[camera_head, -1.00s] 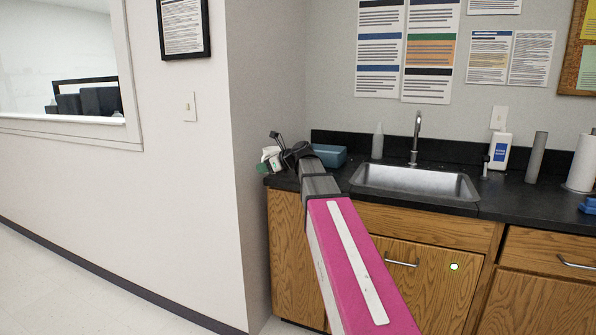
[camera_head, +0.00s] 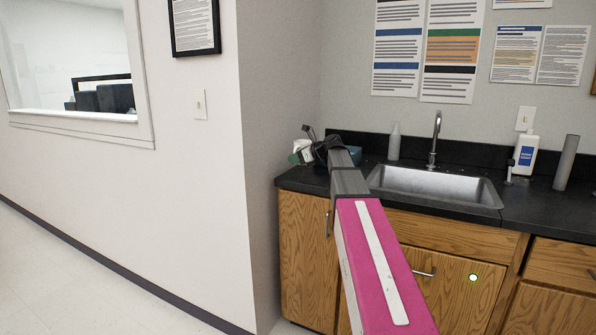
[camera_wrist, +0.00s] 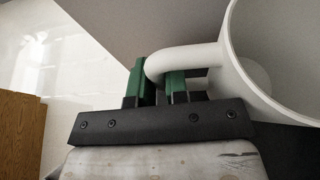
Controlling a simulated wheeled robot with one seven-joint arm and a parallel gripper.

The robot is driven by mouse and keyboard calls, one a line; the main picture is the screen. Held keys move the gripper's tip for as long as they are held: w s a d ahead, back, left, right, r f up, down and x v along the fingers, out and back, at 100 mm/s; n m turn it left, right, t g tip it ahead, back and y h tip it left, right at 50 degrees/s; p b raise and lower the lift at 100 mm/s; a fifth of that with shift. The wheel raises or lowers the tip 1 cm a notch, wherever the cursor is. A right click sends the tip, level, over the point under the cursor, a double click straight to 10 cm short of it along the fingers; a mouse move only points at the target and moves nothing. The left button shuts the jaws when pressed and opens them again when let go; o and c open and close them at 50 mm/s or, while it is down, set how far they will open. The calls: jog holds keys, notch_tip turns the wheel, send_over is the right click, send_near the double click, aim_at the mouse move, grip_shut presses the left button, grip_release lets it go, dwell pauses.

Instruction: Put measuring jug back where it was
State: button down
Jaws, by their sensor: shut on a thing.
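The measuring jug is white, with a round open rim and a looped handle. It fills the upper right of the wrist view (camera_wrist: 262,75), and part of it shows small in the head view (camera_head: 303,146). My gripper (camera_wrist: 157,80) has green fingertips shut on the jug's handle. In the head view my gripper (camera_head: 294,157) is at the left end of the black counter, beside the wall corner. My arm hides part of the counter there. I cannot tell from these views whether the jug touches the counter.
A metal sink (camera_head: 435,187) with a tap (camera_head: 435,140) is right of my arm. A grey bottle (camera_head: 394,142), a soap bottle (camera_head: 525,153) and a grey cylinder (camera_head: 566,162) stand on the counter (camera_head: 535,205). A teal box (camera_head: 355,153) is mostly hidden behind my arm.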

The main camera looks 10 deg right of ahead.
jog(key=shift+w+d+f, duration=0.25)
jog(key=shift+d+f, duration=0.15)
jog(key=shift+d, duration=0.2)
jog(key=shift+f, duration=2)
jog(key=shift+f, duration=0.1)
jog(key=c, duration=1.1)
grip_release()
jog(key=shift+s+d, duration=0.1)
jog(key=v, duration=1.2)
